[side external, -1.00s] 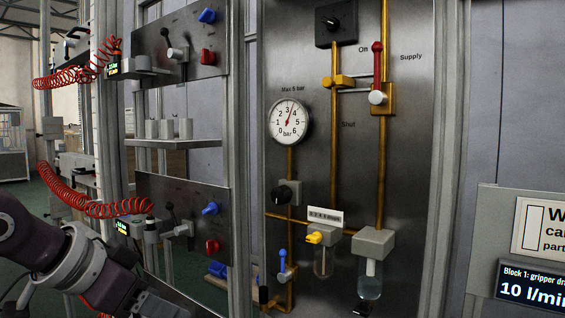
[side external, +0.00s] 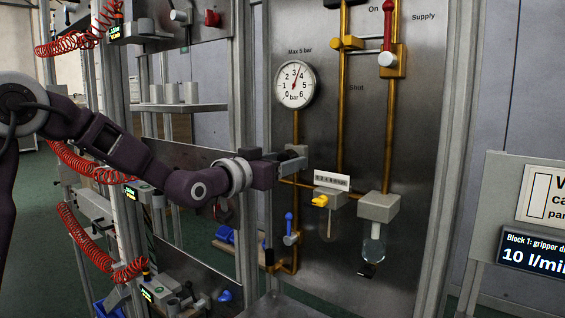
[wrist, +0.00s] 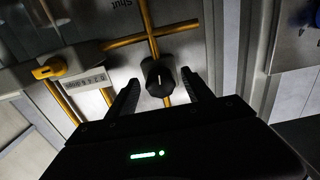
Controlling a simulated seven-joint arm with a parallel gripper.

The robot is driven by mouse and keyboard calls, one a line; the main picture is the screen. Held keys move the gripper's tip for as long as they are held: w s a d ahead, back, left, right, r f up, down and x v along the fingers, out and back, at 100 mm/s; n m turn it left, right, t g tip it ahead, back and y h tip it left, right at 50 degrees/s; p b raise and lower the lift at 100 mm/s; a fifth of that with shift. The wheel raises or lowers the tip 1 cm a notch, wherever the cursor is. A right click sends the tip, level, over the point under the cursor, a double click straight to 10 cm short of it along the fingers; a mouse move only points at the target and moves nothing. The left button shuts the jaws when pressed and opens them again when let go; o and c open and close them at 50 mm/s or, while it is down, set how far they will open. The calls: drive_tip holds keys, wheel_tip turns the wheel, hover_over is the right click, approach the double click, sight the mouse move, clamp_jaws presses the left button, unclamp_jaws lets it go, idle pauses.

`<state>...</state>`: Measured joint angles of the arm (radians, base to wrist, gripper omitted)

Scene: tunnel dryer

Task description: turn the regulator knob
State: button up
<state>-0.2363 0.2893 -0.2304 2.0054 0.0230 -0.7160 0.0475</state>
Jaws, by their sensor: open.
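The black regulator knob (wrist: 157,78) shows in the wrist view on a brass pipe, with a pale mark on its face. My gripper (wrist: 160,90) is open, with one dark finger on each side of the knob and a visible gap to each. I cannot tell how deep the fingers reach around it. In the side view my gripper (side external: 292,160) is at the panel below the round gauge (side external: 295,85) and hides the knob. The gauge needle points up, slightly right, between 3 and 4.
A grey filter block with a clear bowl (side external: 374,250) is further right. A red lever (side external: 387,25) is above. A frame post (side external: 243,130) stands left.

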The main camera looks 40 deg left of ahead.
clamp_jaws()
drive_tip(key=n, duration=0.5)
drive_tip(key=shift+n, duration=0.3)
unclamp_jaws()
drive_tip(key=s, duration=0.7)
drive_tip(key=shift+s, duration=0.1)
